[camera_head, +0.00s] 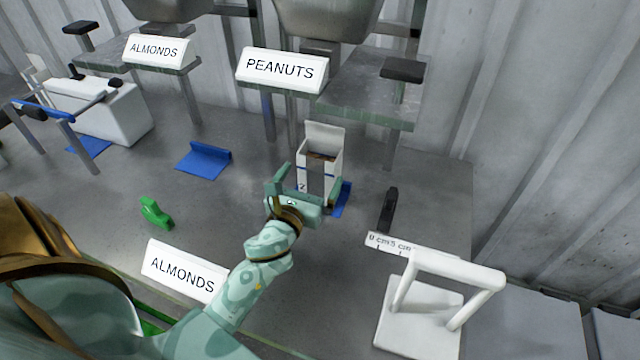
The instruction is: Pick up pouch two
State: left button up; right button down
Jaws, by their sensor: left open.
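My right gripper is not in view.
PEANUTS (286,70) and ALMONDS (159,50) signs front raised machines behind. Another ALMONDS sign (184,272) is near my arm. An empty blue holder (204,160) and green object (156,212) lie left.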

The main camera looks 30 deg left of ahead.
aim_at(316, 167)
pick_arm(q)
jog(key=x, duration=0.6)
jog(key=shift+w+a, duration=0.2)
jog(key=shift+w, duration=0.15)
jog(key=shift+r, duration=0.1)
jog(key=c, duration=1.6)
jog(key=shift+o, duration=0.2)
